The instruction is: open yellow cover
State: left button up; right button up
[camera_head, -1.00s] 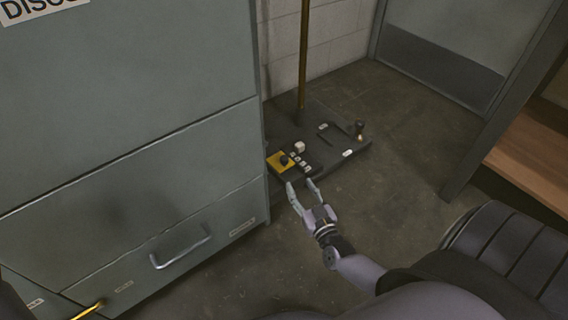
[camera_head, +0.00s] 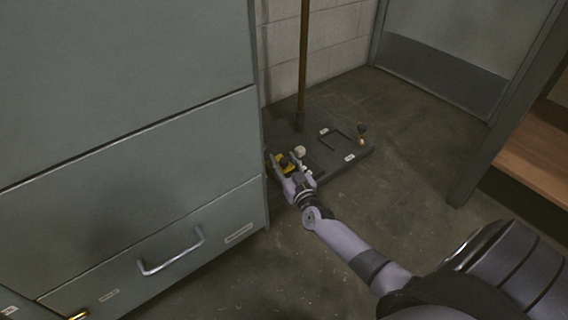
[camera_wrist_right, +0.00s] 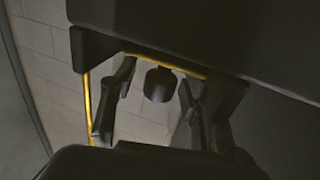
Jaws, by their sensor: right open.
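The yellow cover (camera_head: 283,160) with a black knob sits on the left front of the dark lamp base (camera_head: 345,155) on the floor. My right gripper (camera_head: 291,166) is open over it and partly hides it. In the right wrist view, the black knob (camera_wrist_right: 160,83) shows between the two spread fingers (camera_wrist_right: 155,108), with a visible gap on each side. A thin yellow edge (camera_wrist_right: 175,66) shows behind the knob. My left gripper is not in view.
A grey cabinet (camera_head: 140,140) with a metal drawer handle (camera_head: 172,254) stands close on the left. A pole (camera_head: 303,60) rises from the base near the wall. A small dark knob (camera_head: 361,132) stands at the base's right. Floor to the right is clear.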

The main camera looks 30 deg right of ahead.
jog(key=shift+c, duration=0.5)
grip_shut()
